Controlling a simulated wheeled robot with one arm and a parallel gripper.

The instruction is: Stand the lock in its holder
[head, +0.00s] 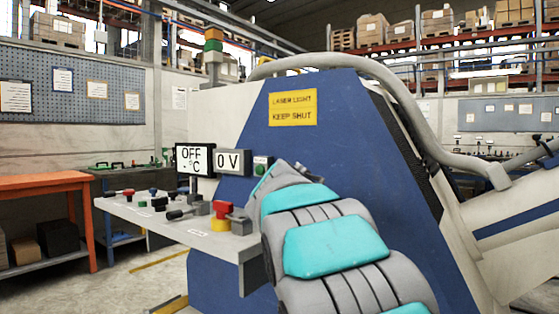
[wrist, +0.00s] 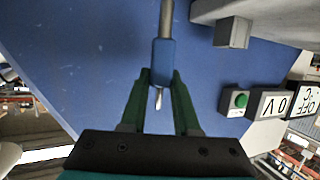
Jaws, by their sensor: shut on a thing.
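My gripper (wrist: 161,74) is shut on a blue piece with a grey metal rod and a small metal tip, which I take to be the lock (wrist: 164,52). The green fingers grip the blue body from both sides. The rod runs up out of the wrist picture, and the tip points down between the fingers. In the head view my own arm hides the gripper and the lock. I cannot tell which thing is the holder. A grey block (wrist: 232,32) juts from the light grey shelf near the lock in the wrist view.
The grey shelf (head: 152,221) carries several small handled parts and a red and yellow block (head: 221,209). Display boxes reading OFF (head: 195,159) and 0 V (head: 232,162) stand behind, beside a green button box (head: 262,165). The blue machine panel (head: 335,130) rises behind my arm.

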